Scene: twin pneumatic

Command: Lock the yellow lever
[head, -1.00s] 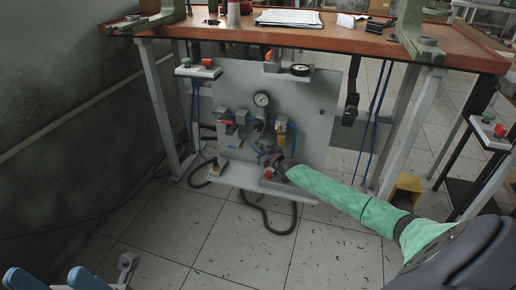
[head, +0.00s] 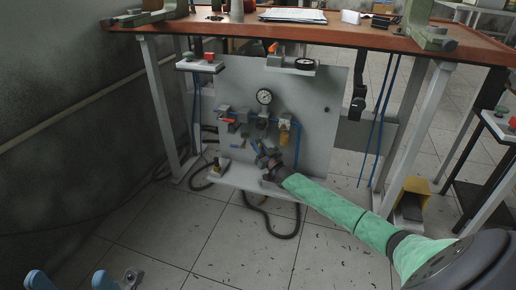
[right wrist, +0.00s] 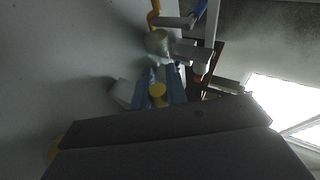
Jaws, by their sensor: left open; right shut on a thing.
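A grey panel (head: 318,140) with pneumatic fittings stands under the bench. My right gripper (head: 259,156) is at the panel's lower middle. In the right wrist view, its two blue fingers (right wrist: 158,92) are shut on a small round yellow part, which I take for the yellow lever (right wrist: 157,89). The fingers hide most of it, so its angle and whether it is locked cannot be told. In the head view, the lever cannot be made out behind my gripper. My left gripper (head: 70,281) is open and empty at the bottom left, far from the panel, its blue fingers wide apart.
A round gauge (head: 264,96), a red-handled valve (head: 228,121) and a yellowish bowl unit (head: 285,127) sit close above my right gripper. A shelf (head: 232,177) juts out below, with a black hose (head: 280,235) hanging under it. The bench top (head: 330,35) overhangs.

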